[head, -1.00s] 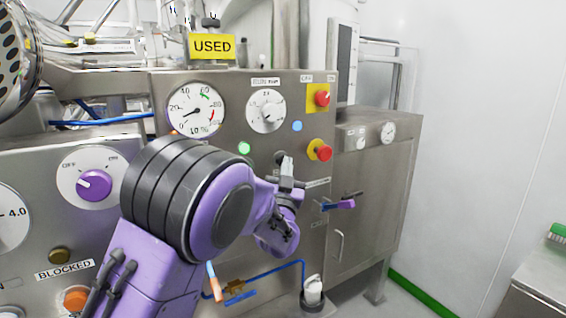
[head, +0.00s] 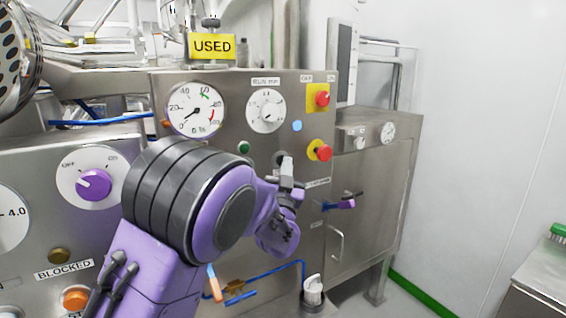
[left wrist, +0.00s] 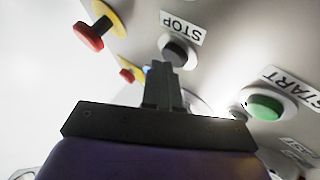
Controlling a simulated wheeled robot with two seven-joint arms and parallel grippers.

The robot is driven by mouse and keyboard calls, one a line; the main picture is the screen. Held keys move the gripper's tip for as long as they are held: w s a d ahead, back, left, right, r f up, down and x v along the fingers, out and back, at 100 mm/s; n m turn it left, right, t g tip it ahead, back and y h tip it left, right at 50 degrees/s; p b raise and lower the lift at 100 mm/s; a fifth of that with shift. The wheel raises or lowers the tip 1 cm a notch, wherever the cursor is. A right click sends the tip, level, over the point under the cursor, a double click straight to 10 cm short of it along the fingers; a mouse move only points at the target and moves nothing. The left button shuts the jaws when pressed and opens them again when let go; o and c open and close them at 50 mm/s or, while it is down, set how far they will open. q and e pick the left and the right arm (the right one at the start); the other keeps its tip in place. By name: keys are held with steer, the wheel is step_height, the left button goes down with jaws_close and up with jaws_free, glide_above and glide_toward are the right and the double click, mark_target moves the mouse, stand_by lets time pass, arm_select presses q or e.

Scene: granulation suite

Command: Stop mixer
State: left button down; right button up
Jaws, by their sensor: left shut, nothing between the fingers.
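My left gripper (head: 287,164) is shut and empty, its fingertips raised at the mixer control panel (head: 225,97). A dark round button (left wrist: 180,52) under the STOP label (left wrist: 182,27) is right at the fingertips in the left wrist view, where the shut fingers (left wrist: 162,72) partly cover it. I cannot tell whether they touch it. The green START button (left wrist: 265,107) is off to the right in that view. In the head view the green button (head: 244,147) is dark, not glowing. My right gripper is not in view.
Red knobs on yellow plates (head: 322,98) and a red emergency-type button (head: 323,153) sit close to the right of the fingers. A blue-purple handle (head: 343,204) sticks out below right. Gauge (head: 195,109) and timer dial (head: 266,110) are above. Floor at right is partly clear.

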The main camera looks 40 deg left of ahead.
arm_select(q)
steer(key=shift+s+d, duration=0.2)
steer(key=shift+d, duration=0.35)
steer(key=shift+s+d, duration=0.3)
steer(key=shift+d, duration=0.45)
steer(key=shift+s+d, duration=0.35)
steer(key=shift+d, duration=0.4)
steer(key=shift+s+d, duration=0.3)
steer(key=shift+d, duration=0.45)
steer(key=s+d+f+n+g+h, duration=0.1)
steer(key=s+f+g+h, duration=0.25)
steer(key=f, duration=1.15)
steer(key=s+d+f+n+g+h, duration=0.1)
steer(key=s+f+n+g+h, duration=0.2)
steer(key=f, duration=1.2)
steer(key=s+d+f+g+h, duration=0.1)
steer(key=s+f+g, duration=0.4)
steer(key=s+f, duration=0.6)
steer(key=s+d+f+g+h, duration=0.1)
steer(key=s+f+g, duration=0.4)
steer(key=s+f, duration=0.7)
steer(key=s+d, duration=0.1)
steer(key=s, duration=0.6)
steer(key=shift+s+d+f+m+g, duration=0.2)
steer(key=shift+d+f+m+g, duration=0.1)
steer(key=shift+m+g, duration=0.1)
